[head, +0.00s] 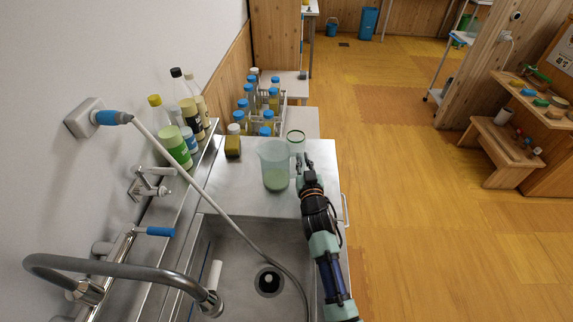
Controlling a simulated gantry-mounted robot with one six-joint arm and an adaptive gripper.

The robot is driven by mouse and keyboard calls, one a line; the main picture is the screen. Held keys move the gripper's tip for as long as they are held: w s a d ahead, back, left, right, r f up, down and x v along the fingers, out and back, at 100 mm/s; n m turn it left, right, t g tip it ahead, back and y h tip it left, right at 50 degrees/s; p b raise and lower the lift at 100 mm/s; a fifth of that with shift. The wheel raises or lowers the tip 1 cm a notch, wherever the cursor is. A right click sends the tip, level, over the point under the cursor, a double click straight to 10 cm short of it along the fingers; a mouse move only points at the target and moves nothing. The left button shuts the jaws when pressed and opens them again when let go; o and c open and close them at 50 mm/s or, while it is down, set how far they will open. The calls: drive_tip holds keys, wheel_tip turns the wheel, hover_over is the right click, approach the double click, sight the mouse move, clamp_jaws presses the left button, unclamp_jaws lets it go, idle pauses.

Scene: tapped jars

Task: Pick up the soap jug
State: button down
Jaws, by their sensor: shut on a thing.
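The soap jug (274,168) is a translucent, pale jug with green liquid in its lower part. It is upright over the steel counter, just beyond the sink. My gripper (302,158) is at the jug's right side, where the handle would be, and is shut on it. The handle itself is hidden by the fingers or too small to make out. I cannot tell whether the jug's base touches the counter.
A small yellow-brown bottle (233,142) is to the left. Several blue-capped jars (274,99) stand behind. The sink (240,262) with a hose and faucet (130,268) lies in front.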

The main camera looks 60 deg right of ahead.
wheel_tip(320, 180, up, 20)
drive_tip(key=p, duration=0.6)
drive_tip(key=shift+r, duration=0.1)
idle(1.0)
